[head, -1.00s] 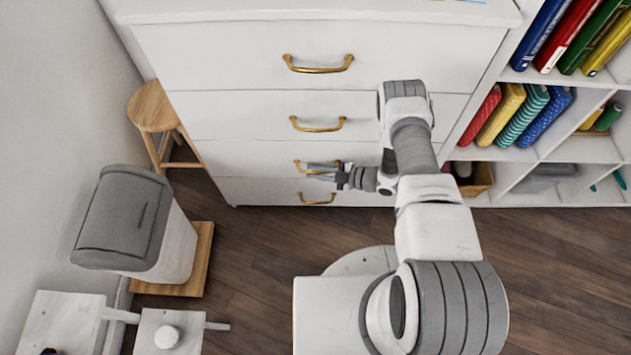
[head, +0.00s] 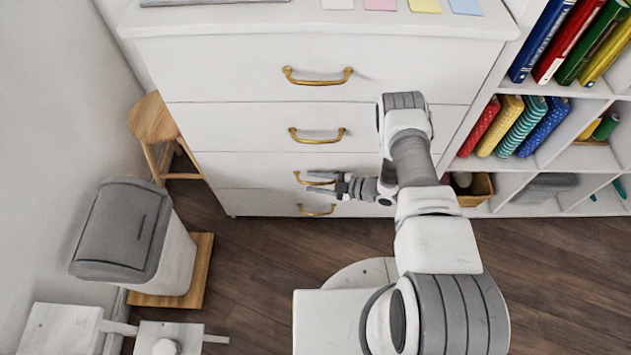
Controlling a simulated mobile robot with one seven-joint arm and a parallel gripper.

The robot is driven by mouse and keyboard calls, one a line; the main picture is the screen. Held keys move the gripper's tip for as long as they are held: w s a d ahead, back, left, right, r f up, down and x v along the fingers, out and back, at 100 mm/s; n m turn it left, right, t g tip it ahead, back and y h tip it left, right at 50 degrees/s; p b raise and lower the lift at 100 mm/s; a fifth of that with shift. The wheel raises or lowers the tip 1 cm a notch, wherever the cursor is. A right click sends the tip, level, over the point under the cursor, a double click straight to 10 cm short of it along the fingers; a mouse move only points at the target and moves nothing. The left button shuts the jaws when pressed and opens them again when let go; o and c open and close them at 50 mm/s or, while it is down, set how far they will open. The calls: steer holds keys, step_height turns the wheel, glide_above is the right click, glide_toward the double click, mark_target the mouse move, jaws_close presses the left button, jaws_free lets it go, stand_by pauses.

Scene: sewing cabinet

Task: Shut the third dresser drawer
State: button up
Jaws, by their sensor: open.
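The white dresser (head: 190,70) stands ahead with several stacked drawers, each with a brass handle. The third drawer (head: 245,170) from the top looks about level with the drawers around it; I cannot tell if a small gap is left. Its handle (head: 298,178) is partly hidden by my gripper (head: 312,182). My gripper is open and empty, with its fingers pointing left across the drawer front at the handle. I cannot tell if they touch it. The fourth drawer's handle (head: 316,211) shows just below.
A wooden stool (head: 153,120) and a grey-lidded bin (head: 135,235) on a wooden base stand at the left. A bookshelf (head: 480,163) with books adjoins the dresser at the right. Coloured papers (head: 425,6) lie on the dresser top. Wood floor (head: 260,255) is clear in front.

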steer(key=shift+r, duration=0.1)
steer(key=p+v, duration=0.3)
steer(key=v, duration=1.4)
steer(key=shift+s+d, duration=0.15)
